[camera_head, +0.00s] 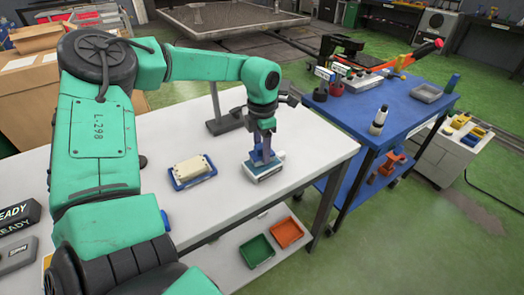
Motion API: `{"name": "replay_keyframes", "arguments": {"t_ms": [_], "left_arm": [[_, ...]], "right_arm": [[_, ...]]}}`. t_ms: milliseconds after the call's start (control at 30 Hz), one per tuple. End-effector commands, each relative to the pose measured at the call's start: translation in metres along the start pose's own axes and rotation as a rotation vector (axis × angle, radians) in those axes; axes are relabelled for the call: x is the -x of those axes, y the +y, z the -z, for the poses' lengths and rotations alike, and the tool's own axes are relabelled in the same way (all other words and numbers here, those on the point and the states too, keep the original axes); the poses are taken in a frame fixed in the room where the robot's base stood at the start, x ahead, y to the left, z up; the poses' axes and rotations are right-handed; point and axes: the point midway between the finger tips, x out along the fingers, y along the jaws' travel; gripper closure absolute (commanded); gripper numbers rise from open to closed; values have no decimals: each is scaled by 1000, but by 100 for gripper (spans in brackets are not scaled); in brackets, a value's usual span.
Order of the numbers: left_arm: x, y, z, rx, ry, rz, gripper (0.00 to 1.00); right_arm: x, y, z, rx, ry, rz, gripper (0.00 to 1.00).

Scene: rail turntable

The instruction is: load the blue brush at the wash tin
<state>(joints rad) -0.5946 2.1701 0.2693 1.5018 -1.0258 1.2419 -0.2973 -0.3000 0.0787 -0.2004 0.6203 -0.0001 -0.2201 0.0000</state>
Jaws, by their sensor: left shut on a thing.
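My left gripper (262,153) points down over the right part of the white table. It is shut on a narrow blue thing, which looks like the blue brush, though the fingers hide most of it. Directly under it is a small rectangular blue-and-white tin (268,176), which may be the wash tin. The brush's lower end is at or in this tin; I cannot tell if it touches. My right gripper is not in view.
A cream block (192,166) sits on a blue tray (180,187) to the left. The white table (221,210) is clear between them. A blue cart (350,118) with cups, a bottle (379,120) and a grey tray (428,93) stands at right. Green (257,251) and orange (286,232) bins sit below.

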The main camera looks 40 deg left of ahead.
Motion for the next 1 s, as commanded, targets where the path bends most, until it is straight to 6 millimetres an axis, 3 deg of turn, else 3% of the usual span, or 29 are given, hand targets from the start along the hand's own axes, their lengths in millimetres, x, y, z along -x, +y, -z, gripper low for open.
{"name": "replay_keyframes", "arguments": {"t_ms": [500, 1000], "left_arm": [[56, 0, -1, 0, -4, -2, 93], [56, 0, -1, 0, -3, -1, 93]], "right_arm": [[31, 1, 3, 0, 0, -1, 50], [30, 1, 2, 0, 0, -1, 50]]}}
